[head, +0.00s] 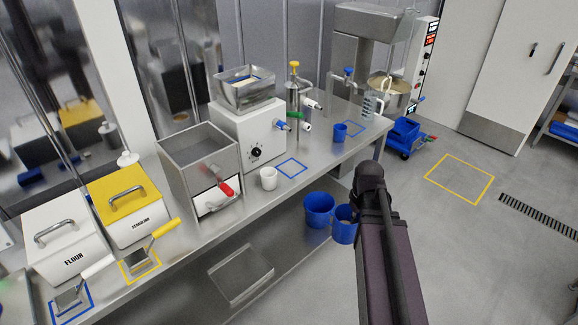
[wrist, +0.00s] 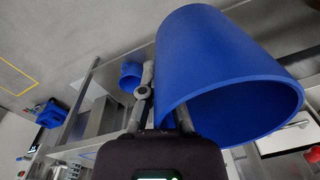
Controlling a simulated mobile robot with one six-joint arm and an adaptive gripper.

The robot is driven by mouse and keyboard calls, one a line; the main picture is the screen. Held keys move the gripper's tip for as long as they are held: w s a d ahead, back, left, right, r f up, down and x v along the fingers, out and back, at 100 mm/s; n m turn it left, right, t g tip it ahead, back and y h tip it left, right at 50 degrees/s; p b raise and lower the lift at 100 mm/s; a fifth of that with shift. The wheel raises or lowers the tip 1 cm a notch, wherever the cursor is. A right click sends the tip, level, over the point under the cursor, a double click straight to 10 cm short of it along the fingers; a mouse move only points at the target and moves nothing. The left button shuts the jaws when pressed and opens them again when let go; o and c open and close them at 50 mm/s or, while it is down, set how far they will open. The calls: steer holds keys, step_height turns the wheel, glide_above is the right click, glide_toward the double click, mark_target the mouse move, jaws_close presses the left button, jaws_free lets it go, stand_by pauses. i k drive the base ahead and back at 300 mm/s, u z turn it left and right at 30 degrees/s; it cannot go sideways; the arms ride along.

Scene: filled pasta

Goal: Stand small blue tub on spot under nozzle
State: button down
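A blue tub (head: 343,233) is beside my arm in the head view, low in front of the bench; a near blue tub fills the wrist view (wrist: 215,50). My gripper (wrist: 163,95) appears shut on its wall, one finger outside and one inside the rim. In the head view the fingers are hidden. Another blue tub (head: 318,210) is just left of it. A smaller-looking blue tub (head: 340,132) stands on the bench, near a blue square outline (head: 355,128). A second blue square (head: 292,168) lies below the white machine's blue nozzle (head: 283,125).
A white cup (head: 268,179) stands beside the nearer blue square. A steel box with a red handle (head: 226,187) is left of it, and metal pipes with taps (head: 294,95) are behind. A blue cart (head: 404,135) is on the floor. Floor right of the bench is mostly clear.

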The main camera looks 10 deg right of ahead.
mark_target(291, 167)
steer(key=i, duration=0.9)
steer(key=z, duration=0.05)
